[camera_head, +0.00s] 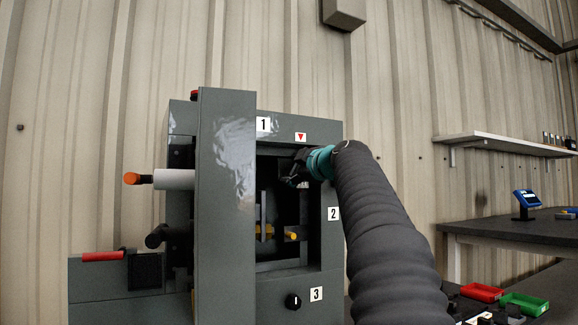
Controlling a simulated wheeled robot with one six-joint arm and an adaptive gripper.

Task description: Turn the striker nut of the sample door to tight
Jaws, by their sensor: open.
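The grey enclosure (285,128) stands against the wall, with an opening in its front. A tall grey panel (227,190), which looks like a door swung open, stands at the left of the opening. My gripper (292,180) is dark, small in view and at the upper right of the opening, under the red triangle mark. It is open, and I see nothing held in it. I cannot pick out the striker nut; it may be hidden by my gripper, my arm or the dark interior.
Inside the opening are a yellow part (265,232) and an orange-tipped peg (292,235). An orange-ended handle (132,178) sticks out left. Right are a bench (500,228), a red tray (482,292) and a green tray (525,305).

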